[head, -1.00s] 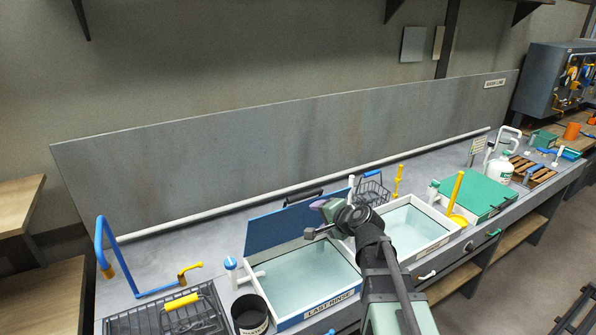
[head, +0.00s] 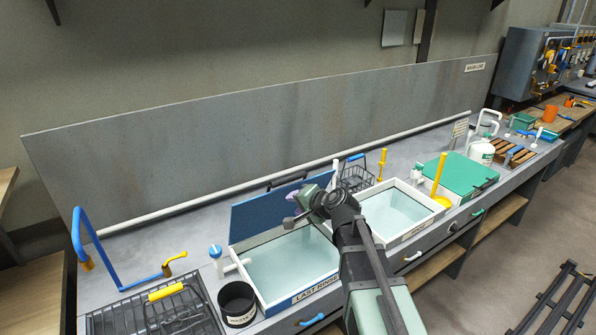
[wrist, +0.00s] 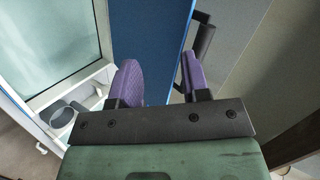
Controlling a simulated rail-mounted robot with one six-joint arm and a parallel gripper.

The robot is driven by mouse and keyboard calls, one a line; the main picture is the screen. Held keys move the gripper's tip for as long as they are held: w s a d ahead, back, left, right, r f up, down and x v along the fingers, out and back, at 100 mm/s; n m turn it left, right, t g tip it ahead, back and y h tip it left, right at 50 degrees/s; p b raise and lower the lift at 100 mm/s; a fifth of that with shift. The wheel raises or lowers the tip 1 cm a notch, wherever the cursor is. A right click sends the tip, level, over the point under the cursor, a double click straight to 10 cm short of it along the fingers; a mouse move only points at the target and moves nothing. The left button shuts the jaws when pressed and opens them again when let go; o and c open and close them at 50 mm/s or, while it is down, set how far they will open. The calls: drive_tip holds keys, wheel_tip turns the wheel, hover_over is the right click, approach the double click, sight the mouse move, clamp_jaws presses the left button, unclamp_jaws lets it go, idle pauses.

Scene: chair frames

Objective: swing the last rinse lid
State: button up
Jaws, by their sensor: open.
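The last rinse tank (head: 300,292) is a white-rimmed basin of pale water with a "LAST RINSE" label on its front. Its blue lid (head: 262,208) stands raised along the back edge, with a black handle (head: 287,179) behind its top edge. My gripper (head: 292,208) is at the lid's right part, above the tank. In the wrist view, the purple fingers of my gripper (wrist: 160,80) are apart, with the blue lid (wrist: 150,30) showing between them and the handle (wrist: 204,45) beyond the right finger. I cannot tell whether either finger touches the lid.
A black waste bin (head: 237,304) and a blue-topped valve (head: 215,252) stand left of the tank. A second basin (head: 398,212) is on its right, with a wire basket (head: 356,178) behind. A drain rack (head: 160,312) lies at the far left.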

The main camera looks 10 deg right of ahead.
sight(290, 179)
drive_tip(key=w+m+t, duration=0.1)
drive_tip(key=w, duration=0.2)
drive_tip(key=w+r+m+t+b, duration=0.1)
drive_tip(key=w+m, duration=0.1)
drive_tip(key=w, duration=0.2)
drive_tip(key=w+m+t+h+b, duration=0.1)
drive_tip(key=w, duration=0.2)
drive_tip(key=shift+w+a+r+m, duration=0.15)
drive_tip(key=shift+a+m, duration=0.1)
drive_tip(key=shift+m, duration=0.05)
drive_tip(key=shift+r, duration=0.2)
drive_tip(key=c, duration=0.3)
drive_tip(key=shift+c, duration=1.3)
drive_tip(key=shift+s+d+f+b, duration=0.25)
drive_tip(key=shift+s+f+b, duration=0.3)
drive_tip(key=shift+s, duration=0.2)
drive_tip(key=shift+s+d+f+b, duration=0.2)
drive_tip(key=shift+s+f+b, duration=0.2)
drive_tip(key=shift+s+b, duration=0.25)
drive_tip(key=shift+c, duration=0.2)
drive_tip(key=shift+r, duration=0.15)
drive_tip(key=shift+s+d+f+b, duration=0.25)
drive_tip(key=shift+s+f+b, duration=0.2)
drive_tip(key=shift+s+f, duration=0.35)
drive_tip(key=o, duration=0.4)
drive_tip(key=shift+s+d, duration=0.1)
drive_tip(key=shift+s, duration=0.15)
drive_tip(key=o, duration=0.4)
drive_tip(key=shift+w+r, duration=0.1)
drive_tip(key=shift+r, duration=0.05)
